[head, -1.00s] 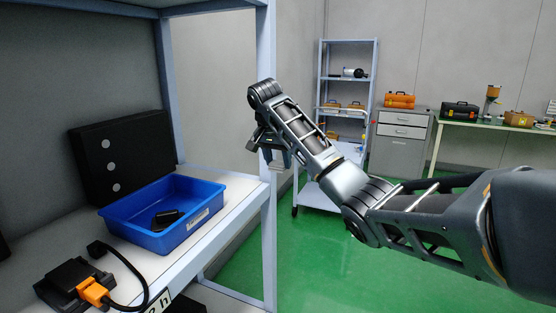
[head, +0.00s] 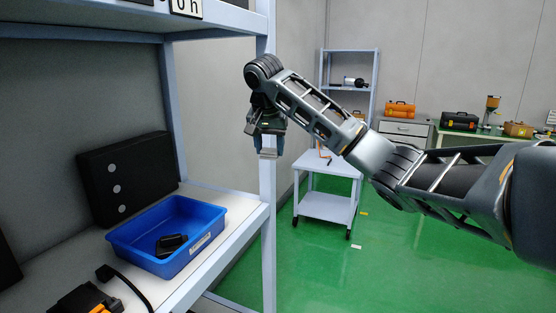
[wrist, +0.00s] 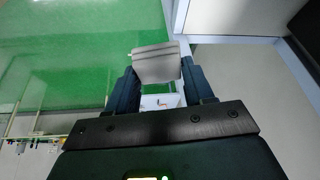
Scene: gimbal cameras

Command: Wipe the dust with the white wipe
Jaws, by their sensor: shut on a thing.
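My gripper (head: 268,148) hangs fingers down at the front post of the shelf unit in the head view. It is shut on a pale grey-white wipe (wrist: 157,62), a small folded pad held between the fingertips in the wrist view. In the head view only a small pale edge shows below the fingers. I cannot make out any dust in these frames.
The shelf (head: 236,224) on the left bears a blue bin (head: 206,245) with a dark item inside, a black case (head: 125,178) and a cabled device. A pale trolley (head: 326,207) stands beyond my gripper. Green floor is open at the right.

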